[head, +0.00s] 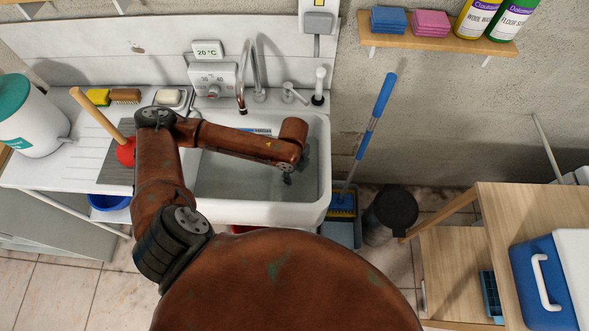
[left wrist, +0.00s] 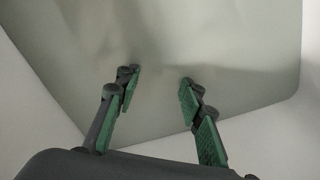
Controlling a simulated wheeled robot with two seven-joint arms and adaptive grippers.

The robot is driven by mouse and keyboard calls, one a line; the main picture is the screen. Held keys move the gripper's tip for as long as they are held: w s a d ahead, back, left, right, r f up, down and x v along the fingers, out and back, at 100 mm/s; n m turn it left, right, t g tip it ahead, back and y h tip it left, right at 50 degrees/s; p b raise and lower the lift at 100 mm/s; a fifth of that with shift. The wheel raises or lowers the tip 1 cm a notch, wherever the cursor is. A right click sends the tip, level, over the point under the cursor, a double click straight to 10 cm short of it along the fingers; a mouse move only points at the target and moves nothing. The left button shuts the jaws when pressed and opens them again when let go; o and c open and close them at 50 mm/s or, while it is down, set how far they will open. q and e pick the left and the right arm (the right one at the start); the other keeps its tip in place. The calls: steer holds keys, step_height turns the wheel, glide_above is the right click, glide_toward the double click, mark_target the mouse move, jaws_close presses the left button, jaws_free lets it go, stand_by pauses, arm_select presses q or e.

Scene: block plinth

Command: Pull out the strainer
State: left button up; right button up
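I cannot make out the strainer in either view; my left arm covers part of the sink. The white sink (head: 262,213) stands against the back wall, with a grey, cloudy-looking inside. My left arm reaches over it, and my left gripper (head: 300,166) is at the right part of the basin, mostly hidden behind the brown wrist. In the left wrist view the left gripper (left wrist: 160,80) has its two green-padded fingers apart, with nothing between them. Beyond the fingertips is a smooth grey surface with pale walls around it. My right gripper is not in view.
The tap (head: 241,85) rises behind the basin. A red plunger (head: 125,151) stands on the drainboard left of my arm, near a white tub (head: 30,120). A blue-handled broom (head: 375,115) leans right of the sink. A wooden table (head: 535,205) with a blue cooler (head: 540,285) is at right.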

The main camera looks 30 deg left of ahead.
arm_select(q)
steer(key=shift+f, duration=1.15)
steer(key=shift+s, duration=0.1)
steer(key=shift+c, duration=0.6)
steer(key=shift+a, duration=0.1)
jaws_close()
